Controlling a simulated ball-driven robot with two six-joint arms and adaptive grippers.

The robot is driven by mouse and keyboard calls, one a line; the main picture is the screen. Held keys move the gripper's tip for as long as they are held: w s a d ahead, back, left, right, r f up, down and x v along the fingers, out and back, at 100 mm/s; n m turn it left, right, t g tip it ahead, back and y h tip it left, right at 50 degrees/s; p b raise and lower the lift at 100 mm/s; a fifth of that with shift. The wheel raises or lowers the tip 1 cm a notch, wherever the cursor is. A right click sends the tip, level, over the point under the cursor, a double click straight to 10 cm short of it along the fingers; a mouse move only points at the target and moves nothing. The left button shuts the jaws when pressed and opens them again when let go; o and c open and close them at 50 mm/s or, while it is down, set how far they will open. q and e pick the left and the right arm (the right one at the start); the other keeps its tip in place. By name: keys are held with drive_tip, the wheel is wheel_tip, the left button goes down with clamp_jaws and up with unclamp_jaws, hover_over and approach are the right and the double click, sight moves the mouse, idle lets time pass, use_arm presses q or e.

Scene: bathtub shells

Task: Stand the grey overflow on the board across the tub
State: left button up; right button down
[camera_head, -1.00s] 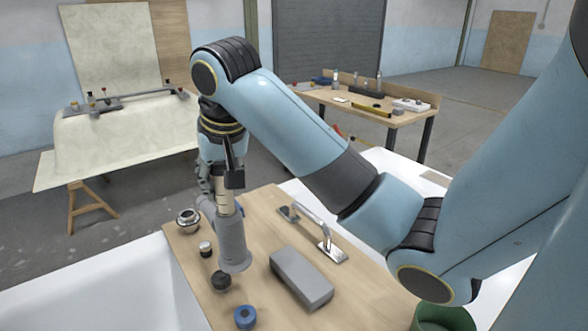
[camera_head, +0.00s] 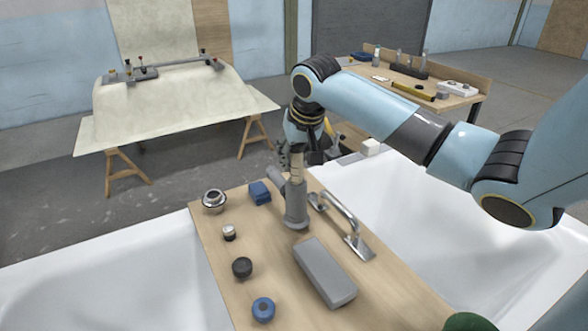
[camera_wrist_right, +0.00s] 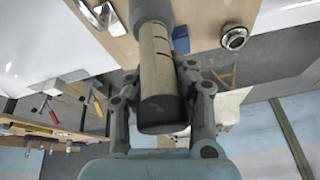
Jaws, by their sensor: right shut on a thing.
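The grey overflow (camera_head: 296,207) is an upright grey cylinder with a side stub and a beige upper section. It is at the far part of the wooden board (camera_head: 222,262) across the white tub (camera_head: 410,215). Its foot looks at or just above the board; I cannot tell if it touches. My right gripper (camera_head: 298,165) is shut on its beige upper part from above. In the right wrist view the gripper (camera_wrist_right: 160,75) has its fingers on both sides of the beige section (camera_wrist_right: 154,60), with a dark end towards the palm. My left gripper is not in view.
Near the overflow are a blue block (camera_head: 260,193), a metal drain ring (camera_head: 214,200), a chrome handle (camera_head: 343,222) and a grey block (camera_head: 324,272). A small white-topped cylinder (camera_head: 229,233), dark knob (camera_head: 242,267) and blue ring (camera_head: 263,309) line the board's left side.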

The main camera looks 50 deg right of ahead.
sight(302, 146)
wheel_tip(302, 146, down, 4)
drive_tip(key=shift+r, duration=0.15)
drive_tip(key=c, duration=1.2)
unclamp_jaws()
drive_tip(key=shift+o, duration=0.2)
drive_tip(key=v, duration=1.1)
drive_tip(key=shift+s+r+p, duration=0.15)
drive_tip(key=shift+r+p, duration=0.15)
drive_tip(key=shift+r, duration=0.05)
drive_tip(key=shift+s+a+r, duration=0.1)
drive_tip(key=shift+a+r, duration=0.05)
